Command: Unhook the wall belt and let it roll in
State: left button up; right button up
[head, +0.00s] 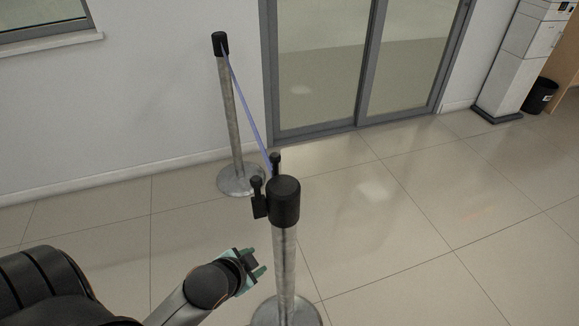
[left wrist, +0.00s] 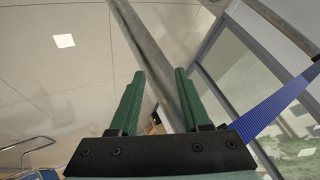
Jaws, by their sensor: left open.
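A blue belt (head: 248,104) runs from the black head of the far post (head: 230,100), beside the wall, down to the near post (head: 285,262). Its near end meets a small black clip (head: 275,160) at the near post's black head (head: 284,203). The belt also shows at the right of the left wrist view (left wrist: 275,108). My left gripper (head: 256,262) is open and empty, left of the near post and below its head. In the left wrist view its green fingers (left wrist: 159,73) are apart, with a grey post (left wrist: 158,55) beyond them. My right gripper is not visible.
A second black clip (head: 259,197) sticks out on the left of the near post's head. Glass sliding doors (head: 365,65) stand behind. A white kiosk (head: 515,65) and a black bin (head: 540,95) are at the far right. The tiled floor on the right is clear.

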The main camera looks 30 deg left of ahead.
aim_at(278, 162)
pick_arm(q)
jog(key=w+a+r+m+t+h, duration=0.2)
jog(key=w+a+r+m+t, duration=0.8)
jog(key=w+r+m, duration=0.4)
jog(key=s+r+m+g+h, duration=0.25)
jog(key=m+h, duration=0.45)
jog(key=m, duration=0.6)
jog(key=s+r+m+g+h, duration=0.15)
jog(key=m+g+h, duration=0.4)
jog(key=m, duration=0.85)
jog(key=shift+t+h, duration=0.5)
jog(key=shift+h, duration=0.15)
jog(key=p+x, duration=0.1)
jog(key=x, duration=0.2)
jog(key=p+x, duration=0.1)
jog(key=x, duration=0.3)
jog(key=p+x, duration=0.1)
jog(key=x, duration=0.3)
jog(key=shift+s+d+f, duration=0.1)
jog(key=shift+d+f, duration=0.25)
grip_shut()
